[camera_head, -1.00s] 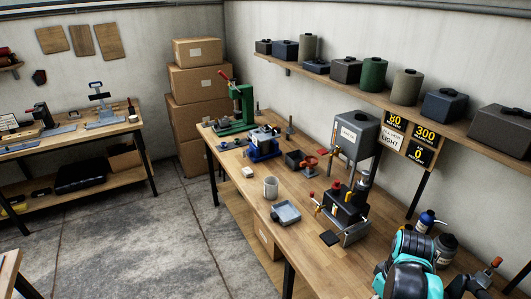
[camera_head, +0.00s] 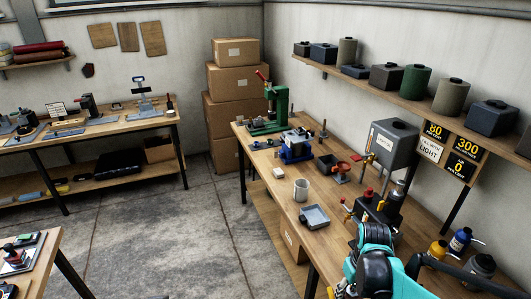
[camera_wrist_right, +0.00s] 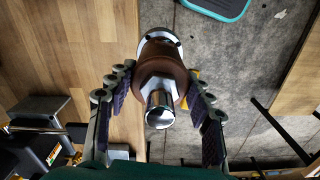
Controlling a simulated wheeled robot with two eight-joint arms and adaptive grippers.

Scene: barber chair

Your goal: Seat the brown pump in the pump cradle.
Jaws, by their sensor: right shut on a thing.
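The brown pump (camera_wrist_right: 160,62) shows in the right wrist view, a rounded brown body with a shiny metal hex nut and a metal end facing the camera. My right gripper (camera_wrist_right: 161,85) has a finger on each side of it and is shut on it, above a grey floor. In the head view only my teal and black right arm shows at the bottom; its gripper and the pump are not visible there. My left gripper is in neither view. I cannot pick out the pump cradle for sure in either view.
Another table (camera_head: 52,240) stands at lower left. Open floor (camera_head: 180,240) lies between.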

